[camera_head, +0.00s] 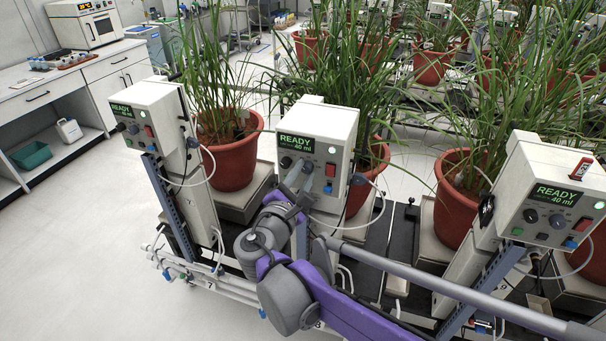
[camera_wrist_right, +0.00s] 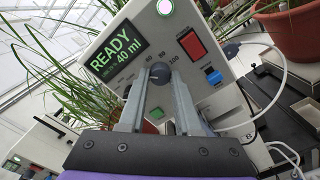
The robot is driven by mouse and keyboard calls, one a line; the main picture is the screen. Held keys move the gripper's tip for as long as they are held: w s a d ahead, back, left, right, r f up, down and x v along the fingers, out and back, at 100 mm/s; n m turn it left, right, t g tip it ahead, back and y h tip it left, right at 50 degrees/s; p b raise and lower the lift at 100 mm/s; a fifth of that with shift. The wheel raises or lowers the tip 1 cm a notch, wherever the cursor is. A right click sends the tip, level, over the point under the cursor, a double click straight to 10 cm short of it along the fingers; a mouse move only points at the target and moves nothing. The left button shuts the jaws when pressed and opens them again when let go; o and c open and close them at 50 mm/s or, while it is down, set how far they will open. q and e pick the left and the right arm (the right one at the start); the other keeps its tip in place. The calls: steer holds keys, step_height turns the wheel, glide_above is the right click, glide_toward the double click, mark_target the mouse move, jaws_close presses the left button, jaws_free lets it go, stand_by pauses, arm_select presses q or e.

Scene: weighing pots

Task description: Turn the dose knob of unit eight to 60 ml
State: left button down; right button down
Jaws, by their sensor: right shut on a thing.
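The middle dosing unit (camera_head: 325,120) is a white box with a dark panel and a green display reading READY, 40 ml. An 8 shows on the rail below it. My right gripper (camera_head: 298,178) reaches its front from below. In the right wrist view, the two grey fingers (camera_wrist_right: 160,82) are shut on the dark dose knob (camera_wrist_right: 160,72), one on each side. Scale numbers, with 80 and 100 readable, curve around the knob. The display (camera_wrist_right: 117,54) reads 40 ml there too. The fingers partly cover the scale. My left gripper is out of view.
Similar units stand left (camera_head: 155,115) and right (camera_head: 550,190), also reading READY. Potted grass (camera_head: 233,160) stands close behind. The floor at the lower left is clear.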

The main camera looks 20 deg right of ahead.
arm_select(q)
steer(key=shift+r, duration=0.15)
arm_select(e)
steer(key=shift+m, duration=0.3)
steer(key=m+p, duration=0.1)
steer(key=m, duration=0.2)
steer(key=shift+r+p, duration=0.15)
steer(key=shift+p, duration=0.25)
arm_select(q)
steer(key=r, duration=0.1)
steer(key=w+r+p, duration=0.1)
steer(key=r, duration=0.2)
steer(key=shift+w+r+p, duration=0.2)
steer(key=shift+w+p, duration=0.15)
steer(key=shift+p, duration=0.05)
arm_select(e)
steer(key=m, duration=0.5)
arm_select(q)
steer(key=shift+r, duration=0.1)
arm_select(e)
steer(key=c, duration=0.6)
jaws_free()
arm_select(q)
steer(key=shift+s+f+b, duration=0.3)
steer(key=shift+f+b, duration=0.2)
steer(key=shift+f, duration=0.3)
arm_select(e)
steer(key=v, duration=1.1)
steer(key=shift+w, duration=0.15)
